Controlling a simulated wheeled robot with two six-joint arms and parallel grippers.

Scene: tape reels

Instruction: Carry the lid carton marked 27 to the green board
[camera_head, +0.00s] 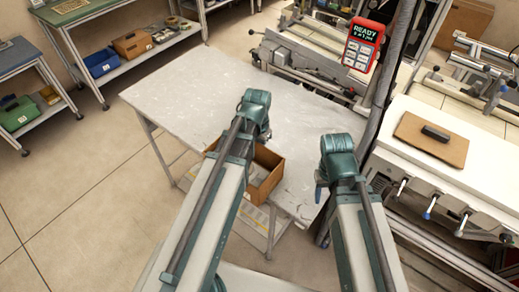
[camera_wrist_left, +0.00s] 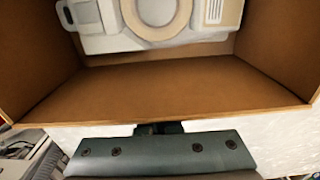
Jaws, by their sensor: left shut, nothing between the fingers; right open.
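An open brown carton (camera_head: 267,186) stands on the near part of the grey table, partly behind my left arm. No number 27 can be read on it. In the left wrist view the carton (camera_wrist_left: 190,88) fills the picture, with a white item (camera_wrist_left: 110,42) bearing a round tan ring inside. My left gripper (camera_wrist_left: 160,128) shows only as a small dark tip just outside the carton's near edge, shut and empty; whether it touches is unclear. My right gripper (camera_head: 319,192) is open and apart from the carton, to its right.
The grey table (camera_head: 190,95) is clear at its far left. A white bench (camera_head: 450,185) on the right holds a brown board (camera_head: 431,139). A red handheld device (camera_head: 363,45) reads READY. Shelves with blue, brown and green bins (camera_head: 19,115) stand at the left.

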